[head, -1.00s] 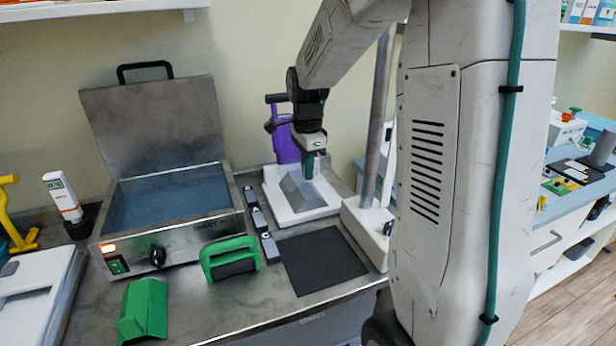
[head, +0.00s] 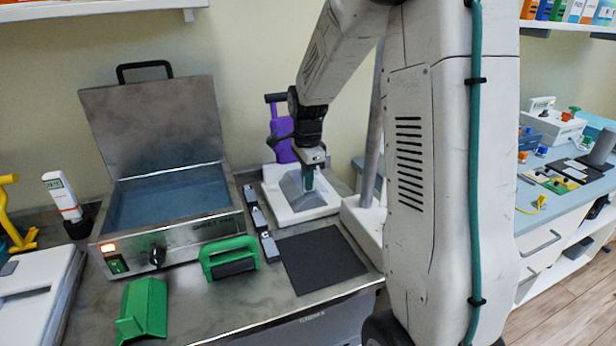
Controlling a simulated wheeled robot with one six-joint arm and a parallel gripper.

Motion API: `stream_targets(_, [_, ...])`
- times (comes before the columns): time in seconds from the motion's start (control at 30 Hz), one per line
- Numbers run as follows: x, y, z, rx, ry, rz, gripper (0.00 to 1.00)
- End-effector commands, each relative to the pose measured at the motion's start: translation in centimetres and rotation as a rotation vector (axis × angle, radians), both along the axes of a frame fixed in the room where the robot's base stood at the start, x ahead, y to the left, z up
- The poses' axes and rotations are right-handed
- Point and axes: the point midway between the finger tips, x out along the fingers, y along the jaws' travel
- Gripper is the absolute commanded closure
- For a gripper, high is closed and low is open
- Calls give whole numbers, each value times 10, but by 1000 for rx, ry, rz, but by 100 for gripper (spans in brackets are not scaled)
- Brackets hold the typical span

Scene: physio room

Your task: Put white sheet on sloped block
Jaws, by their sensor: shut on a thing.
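The grey sloped block (head: 292,190) stands on a white base at the back of the steel worktop, right of the water bath. My gripper (head: 308,186) points straight down with its teal fingers at the block's upper part. It is shut on a thin pale thing that I take for the white sheet; at this size its outline cannot be told apart from the white base and the block's light face. Whether the sheet touches the slope cannot be told.
The steel water bath (head: 178,240) has its lid open. A purple-handled tool (head: 281,140) stands behind the base. A grey post rises to the right.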

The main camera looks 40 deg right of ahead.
Motion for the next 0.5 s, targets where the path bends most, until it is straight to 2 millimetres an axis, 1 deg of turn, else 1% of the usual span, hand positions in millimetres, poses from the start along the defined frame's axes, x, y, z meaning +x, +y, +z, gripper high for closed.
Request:
stream_targets(0.1, [0, 0, -4, 0, 0, 0, 100])
stream_targets(0.2, [0, 0, -3, 0, -1, 0, 71])
stream_targets(0.5, [0, 0, -2, 0, -1, 0, 71])
